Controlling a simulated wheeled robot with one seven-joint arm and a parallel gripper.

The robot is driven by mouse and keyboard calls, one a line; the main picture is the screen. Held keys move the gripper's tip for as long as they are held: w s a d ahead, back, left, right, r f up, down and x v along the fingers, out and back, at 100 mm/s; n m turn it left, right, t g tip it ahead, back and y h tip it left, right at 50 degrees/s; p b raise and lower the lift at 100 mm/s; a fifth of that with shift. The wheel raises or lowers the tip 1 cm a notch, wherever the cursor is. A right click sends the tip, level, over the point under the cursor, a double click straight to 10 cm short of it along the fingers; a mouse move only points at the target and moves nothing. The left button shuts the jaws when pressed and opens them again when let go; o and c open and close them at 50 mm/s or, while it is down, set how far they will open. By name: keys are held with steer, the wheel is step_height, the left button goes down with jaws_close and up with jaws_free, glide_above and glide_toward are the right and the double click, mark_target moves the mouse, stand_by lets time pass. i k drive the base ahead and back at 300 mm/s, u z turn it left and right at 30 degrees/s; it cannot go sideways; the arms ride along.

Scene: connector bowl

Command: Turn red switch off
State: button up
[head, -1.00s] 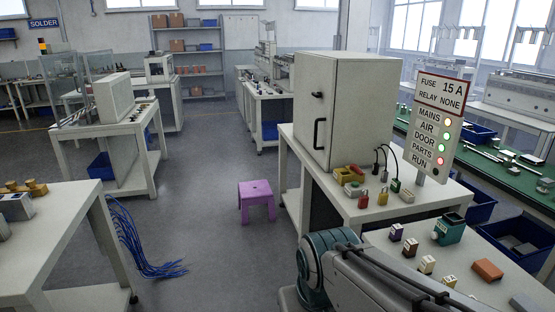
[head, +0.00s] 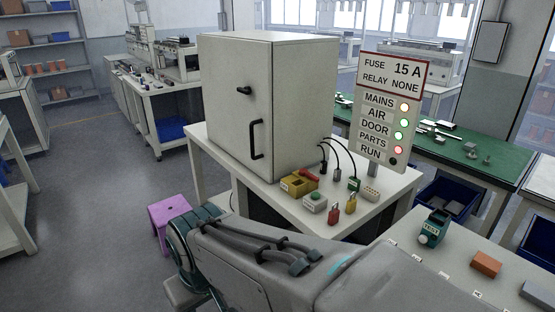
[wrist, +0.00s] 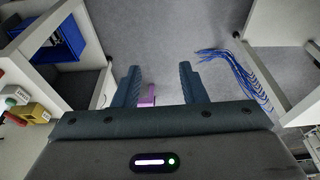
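A yellow box with a red lever-like part on top, likely the red switch (head: 308,175), sits on the white bench in front of the grey cabinet (head: 268,110). My gripper (wrist: 160,78) is open and empty, pointing down over the floor, well to the right of the box in that view.
A green-button box (head: 315,202), red padlock (head: 334,215) and yellow padlock (head: 351,205) stand near the switch. Black cables and a sign board (head: 388,110) are to the right. A purple stool (head: 170,215) stands on the floor; blue cables (wrist: 235,70) lie there too.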

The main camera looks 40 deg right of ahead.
mark_target(303, 172)
steer(key=z, duration=0.65)
steer(key=i, duration=0.9)
steer(key=z, duration=0.7)
